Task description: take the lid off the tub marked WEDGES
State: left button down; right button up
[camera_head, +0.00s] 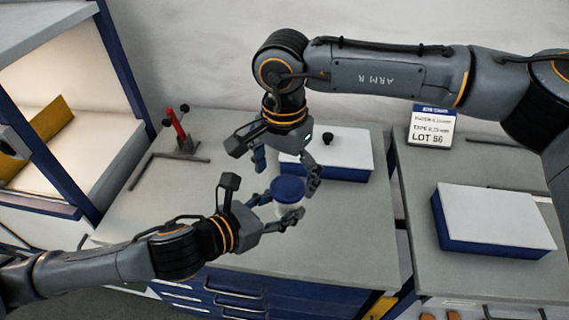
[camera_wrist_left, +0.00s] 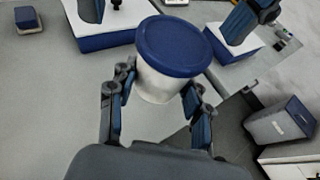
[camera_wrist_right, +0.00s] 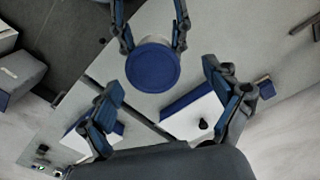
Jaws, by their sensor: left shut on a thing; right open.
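A small pale tub (camera_head: 284,209) with a round dark blue lid (camera_head: 288,187) stands upright over the left bench, with the lid on it. No WEDGES marking is readable on it. My left gripper (camera_head: 274,207) is shut around the tub's body, below the lid. The left wrist view shows the tub body (camera_wrist_left: 157,85) between its fingers and the lid (camera_wrist_left: 175,45) clear above them. My right gripper (camera_head: 286,172) is open above the tub, pointing down. In the right wrist view the lid (camera_wrist_right: 153,68) lies ahead of its spread fingers, and no finger visibly touches it.
A white-topped blue box (camera_head: 352,152) with a black knob is close behind the tub. A red-handled tool (camera_head: 179,128) stands at back left. The left bench's front is mostly clear.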

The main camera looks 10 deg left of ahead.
jog(key=shift+f, duration=0.1)
grip_shut()
dwell(0.3)
jog(key=shift+r, duration=1.05)
jog(key=shift+r+t+y, duration=0.4)
jog(key=shift+r+y, duration=0.05)
jog(key=shift+y, duration=0.25)
